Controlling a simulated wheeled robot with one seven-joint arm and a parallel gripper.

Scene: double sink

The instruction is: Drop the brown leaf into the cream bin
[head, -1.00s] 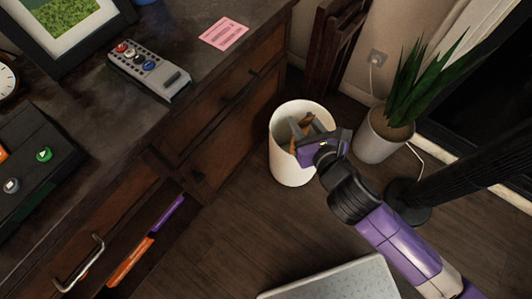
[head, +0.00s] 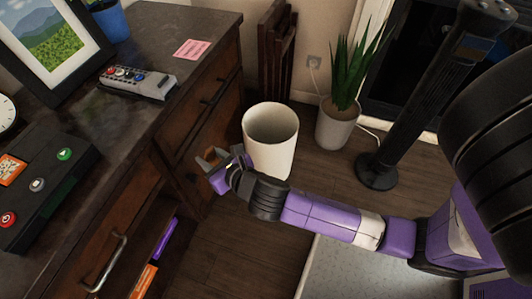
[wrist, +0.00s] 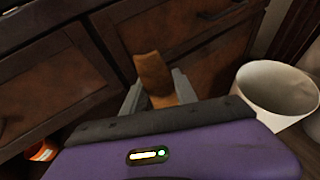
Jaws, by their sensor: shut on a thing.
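My gripper (head: 213,158) is left of the cream bin (head: 281,152), in front of the wooden drawers and outside the bin's rim. In the wrist view my gripper (wrist: 158,97) is shut on the brown leaf (wrist: 152,72), which stands up between the two grey fingers. In the head view the leaf is small and partly hidden by the gripper. The bin stands upright on the floor with its top open. It also shows at the right of the wrist view (wrist: 278,88). The bin's bottom is hidden.
The wooden drawer cabinet (head: 190,125) is close to my gripper on the left. A potted plant (head: 335,127) and a black column-shaped stand (head: 410,95) are right of the bin. A remote (head: 138,82) and a pink note (head: 192,49) lie on the cabinet top.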

